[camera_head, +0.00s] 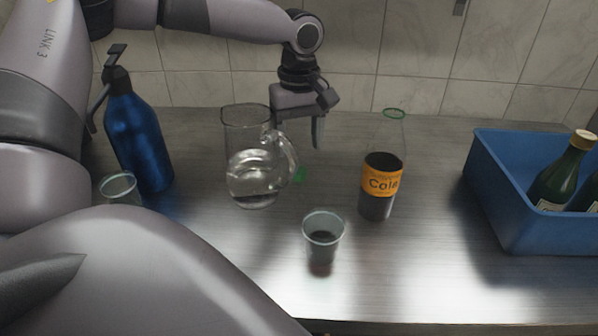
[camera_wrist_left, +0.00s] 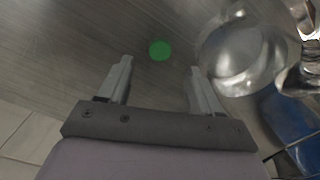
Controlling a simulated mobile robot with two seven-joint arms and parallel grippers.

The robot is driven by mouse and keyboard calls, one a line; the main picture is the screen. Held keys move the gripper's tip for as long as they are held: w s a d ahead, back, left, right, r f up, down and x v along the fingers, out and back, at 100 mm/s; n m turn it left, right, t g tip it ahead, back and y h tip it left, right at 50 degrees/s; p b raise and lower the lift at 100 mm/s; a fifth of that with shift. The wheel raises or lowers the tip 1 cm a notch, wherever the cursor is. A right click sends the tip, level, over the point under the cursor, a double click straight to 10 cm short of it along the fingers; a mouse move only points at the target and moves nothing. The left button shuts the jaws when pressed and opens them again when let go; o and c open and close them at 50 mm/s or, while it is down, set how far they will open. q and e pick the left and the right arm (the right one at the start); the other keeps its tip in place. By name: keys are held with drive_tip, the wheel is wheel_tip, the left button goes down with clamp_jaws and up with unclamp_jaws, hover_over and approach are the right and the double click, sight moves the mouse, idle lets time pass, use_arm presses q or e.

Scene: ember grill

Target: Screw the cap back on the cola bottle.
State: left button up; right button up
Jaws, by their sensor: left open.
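The cola bottle (camera_head: 381,183) stands upright on the counter, with dark cola in its lower part, an orange label and a green rim at its uncapped mouth. The green cap (camera_head: 300,175) lies on the counter beside the pitcher's handle, partly hidden by it. In the left wrist view the cap (camera_wrist_left: 160,50) is a green disc just beyond and between the fingertips. My left gripper (camera_head: 318,132) is open and empty, pointing down above the counter behind the cap; its fingers also show in the left wrist view (camera_wrist_left: 160,72). My right gripper is not in view.
A glass pitcher (camera_head: 249,160) of water stands close left of the cap. A cup (camera_head: 323,232) with dark liquid stands in front. A blue spray bottle (camera_head: 139,135) and another cup (camera_head: 118,188) are at left. A blue crate (camera_head: 540,233) with green bottles is at right.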

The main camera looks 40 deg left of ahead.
sight(299, 170)
use_arm(q)
wheel_tip(299, 170, down, 6)
idle(0.5)
drive_tip(key=shift+c, duration=0.3)
drive_tip(key=c, duration=1.1)
clamp_jaws()
drive_tip(key=shift+r, duration=0.1)
wheel_tip(299, 170, up, 20)
drive_tip(key=p, duration=0.1)
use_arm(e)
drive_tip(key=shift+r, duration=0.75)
